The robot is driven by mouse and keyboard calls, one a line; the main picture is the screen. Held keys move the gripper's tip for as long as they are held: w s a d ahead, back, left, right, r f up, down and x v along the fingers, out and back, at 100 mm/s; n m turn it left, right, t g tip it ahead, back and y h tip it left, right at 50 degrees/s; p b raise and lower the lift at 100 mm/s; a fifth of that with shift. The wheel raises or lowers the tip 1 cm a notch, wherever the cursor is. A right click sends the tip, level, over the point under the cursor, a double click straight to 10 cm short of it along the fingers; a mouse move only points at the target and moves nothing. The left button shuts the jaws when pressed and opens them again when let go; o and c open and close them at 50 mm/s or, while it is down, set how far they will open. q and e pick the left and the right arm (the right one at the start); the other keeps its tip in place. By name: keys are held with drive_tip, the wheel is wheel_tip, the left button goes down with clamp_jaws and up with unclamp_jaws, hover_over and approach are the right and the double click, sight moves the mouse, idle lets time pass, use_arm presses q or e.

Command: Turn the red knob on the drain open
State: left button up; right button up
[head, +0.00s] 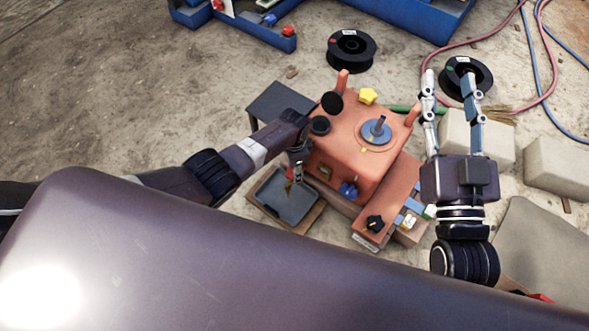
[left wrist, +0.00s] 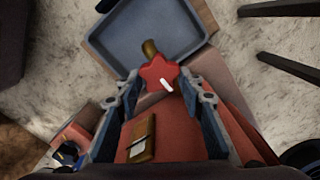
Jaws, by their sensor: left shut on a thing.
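The red star-shaped knob (left wrist: 158,72) with a white mark sits on the drain, whose brass spout (left wrist: 150,48) points over a grey tray (left wrist: 118,38). My left gripper (left wrist: 160,82) is shut on the knob, with a fingertip at each side. In the head view my left gripper (head: 297,165) reaches down at the left side of the orange machine (head: 345,155), mostly hiding the knob. My right gripper (head: 449,82) is open and empty, fingers pointing up, right of the machine.
The machine also carries a yellow knob (head: 368,96), a blue knob (head: 348,189) and a black knob (head: 375,223). Pale blocks (head: 558,168), cable spools (head: 351,50) and hoses lie around. Open floor is at the left.

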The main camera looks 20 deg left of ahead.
idle(0.3)
use_arm(q)
drive_tip(key=o, duration=1.2)
drive_tip(key=shift+c, duration=0.2)
drive_tip(key=shift+r, duration=0.55)
wheel_tip(320, 180, up, 11)
drive_tip(key=shift+f, duration=0.1)
